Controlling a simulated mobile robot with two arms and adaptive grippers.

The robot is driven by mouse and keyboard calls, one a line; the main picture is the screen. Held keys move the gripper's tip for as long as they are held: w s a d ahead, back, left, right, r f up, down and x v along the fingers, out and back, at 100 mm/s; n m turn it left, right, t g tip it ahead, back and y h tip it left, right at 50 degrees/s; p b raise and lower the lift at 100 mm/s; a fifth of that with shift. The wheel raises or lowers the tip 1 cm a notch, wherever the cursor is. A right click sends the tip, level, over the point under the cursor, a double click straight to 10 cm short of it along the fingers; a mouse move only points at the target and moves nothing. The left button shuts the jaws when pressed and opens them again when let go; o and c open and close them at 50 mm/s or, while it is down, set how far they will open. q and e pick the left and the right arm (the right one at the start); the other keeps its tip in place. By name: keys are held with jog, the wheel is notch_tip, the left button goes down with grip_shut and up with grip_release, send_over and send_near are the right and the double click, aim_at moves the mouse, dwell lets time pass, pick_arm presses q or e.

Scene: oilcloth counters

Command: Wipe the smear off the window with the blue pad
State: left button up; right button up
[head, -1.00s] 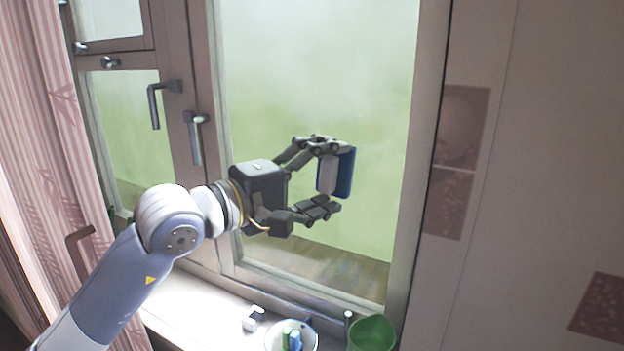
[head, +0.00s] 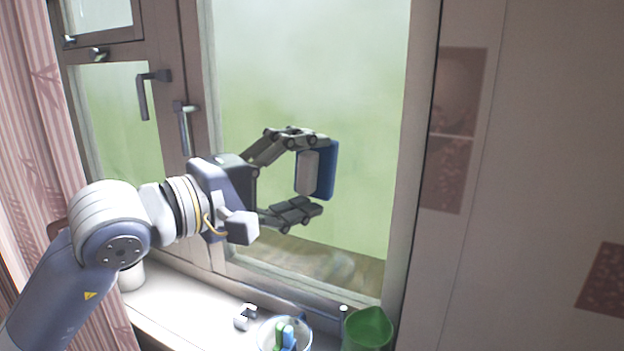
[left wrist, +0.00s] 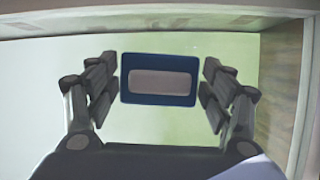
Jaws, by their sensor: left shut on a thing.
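The blue pad (head: 327,170) with its pale grey handle (head: 307,172) is held upright in front of the large window pane (head: 300,70). My left gripper (head: 313,174) is shut on the pad, with one finger above and one below. In the left wrist view the pad (left wrist: 158,100) shows between the fingers of the gripper (left wrist: 160,84), its handle facing the camera. I cannot tell whether the pad touches the glass. My right gripper is not in view.
A window handle (head: 184,125) sticks out left of the pane. A pink curtain (head: 35,120) hangs at left.

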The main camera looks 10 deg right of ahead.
pick_arm(q)
jog(key=shift+s+a, duration=0.15)
jog(key=shift+s, duration=0.1)
jog(key=shift+s+a+f+b, duration=0.15)
jog(key=shift+s+a+b, duration=0.45)
jog(key=shift+b, duration=0.25)
jog(key=shift+s+a+b, duration=0.15)
jog(key=shift+s+b, duration=0.15)
jog(key=shift+s, duration=0.05)
jog(key=shift+s+a+r, duration=0.15)
jog(key=shift+s+r, duration=0.05)
jog(key=shift+s, duration=0.05)
